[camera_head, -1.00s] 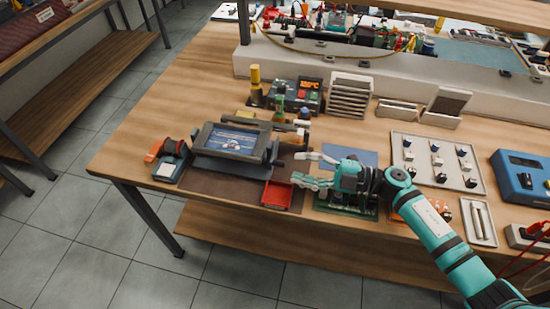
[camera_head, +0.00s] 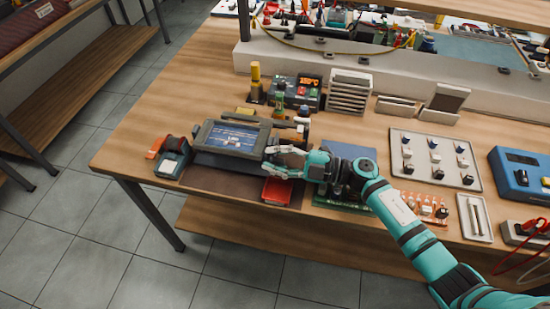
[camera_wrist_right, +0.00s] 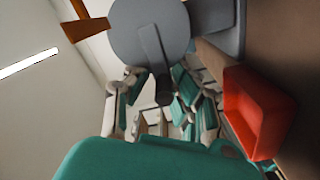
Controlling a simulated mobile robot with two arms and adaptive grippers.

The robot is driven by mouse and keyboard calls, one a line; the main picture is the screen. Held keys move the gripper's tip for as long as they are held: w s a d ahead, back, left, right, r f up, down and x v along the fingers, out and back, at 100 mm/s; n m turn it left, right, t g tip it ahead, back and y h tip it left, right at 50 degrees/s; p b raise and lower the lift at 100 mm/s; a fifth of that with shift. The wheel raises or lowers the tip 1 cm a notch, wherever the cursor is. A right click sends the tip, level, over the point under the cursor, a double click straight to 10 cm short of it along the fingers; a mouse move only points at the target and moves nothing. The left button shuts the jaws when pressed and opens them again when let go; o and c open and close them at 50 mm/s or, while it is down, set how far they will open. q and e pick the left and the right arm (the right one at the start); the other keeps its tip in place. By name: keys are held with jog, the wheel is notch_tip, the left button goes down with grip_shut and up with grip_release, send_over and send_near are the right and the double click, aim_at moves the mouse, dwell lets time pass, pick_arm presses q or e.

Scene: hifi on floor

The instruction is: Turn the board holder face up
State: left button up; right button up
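The board holder (camera_head: 230,139) is a dark grey frame on the bench, left of centre in the head view, with a blue, white-marked panel showing upward. In the right wrist view its grey round end disc (camera_wrist_right: 152,28) fills the top, with a dark handle (camera_wrist_right: 162,88) sticking out. My right gripper (camera_head: 270,161) is at the holder's right end. In the wrist view its fingers (camera_wrist_right: 165,112) stand apart on either side of the handle's tip; I cannot tell whether they touch it. My left gripper is not in view.
A red tray (camera_head: 282,190) lies just below my right gripper, also close in the wrist view (camera_wrist_right: 258,112). A soldering station (camera_head: 296,92) stands behind the holder, and a small device with a dark spool (camera_head: 173,157) at its left. A green circuit board (camera_head: 330,201) lies under my right wrist.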

jog(key=shift+s+f, duration=0.1)
jog(key=shift+f, duration=0.1)
grip_shut()
jog(key=shift+s+f, duration=0.1)
